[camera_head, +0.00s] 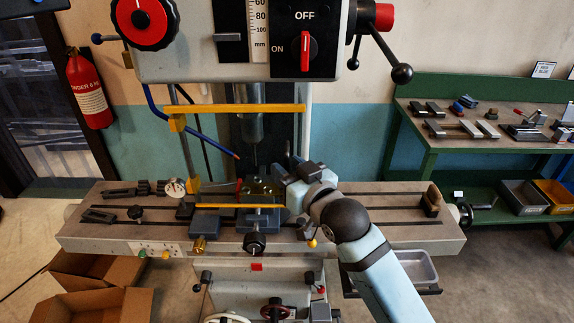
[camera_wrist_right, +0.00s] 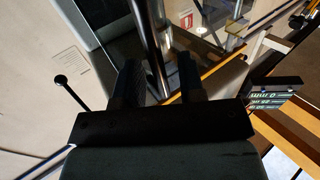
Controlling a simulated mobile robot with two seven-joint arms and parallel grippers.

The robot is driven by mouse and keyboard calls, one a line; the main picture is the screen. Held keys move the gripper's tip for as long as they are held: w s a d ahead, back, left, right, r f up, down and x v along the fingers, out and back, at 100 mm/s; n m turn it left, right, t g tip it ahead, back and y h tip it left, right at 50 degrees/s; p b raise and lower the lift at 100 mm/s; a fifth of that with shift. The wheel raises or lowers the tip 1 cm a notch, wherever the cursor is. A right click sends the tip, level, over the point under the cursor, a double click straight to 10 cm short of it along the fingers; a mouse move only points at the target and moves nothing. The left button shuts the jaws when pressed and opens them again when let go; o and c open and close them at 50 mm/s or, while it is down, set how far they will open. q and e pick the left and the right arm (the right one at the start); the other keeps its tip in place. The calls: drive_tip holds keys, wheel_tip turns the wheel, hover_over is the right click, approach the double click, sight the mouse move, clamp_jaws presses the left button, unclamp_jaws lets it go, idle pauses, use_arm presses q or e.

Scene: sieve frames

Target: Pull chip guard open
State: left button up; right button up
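The chip guard is a clear panel with a yellow upper bar (camera_head: 235,108) and a yellow lower bar (camera_head: 238,206), standing in front of the drill chuck (camera_head: 250,128). It looks closed across the front. My right gripper (camera_head: 284,166) is at the guard's right side, above the vise (camera_head: 258,190). In the right wrist view its two dark fingers (camera_wrist_right: 158,82) are apart, with a metal rod showing between them. I cannot tell whether they touch the rod. A yellow bar (camera_wrist_right: 218,77) shows to their right. My left gripper is not in view.
The drill table (camera_head: 385,222) carries the vise, a dial gauge (camera_head: 175,188) and small clamping parts. The drill head (camera_head: 235,50) hangs above, with lever handles at right. A green workbench (camera_head: 480,82) stands at right. Cardboard boxes (camera_head: 100,300) are on the floor at left.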

drive_tip(key=shift+w+a, duration=0.15)
drive_tip(key=shift+w, duration=0.1)
clamp_jaws()
drive_tip(key=shift+s, duration=0.2)
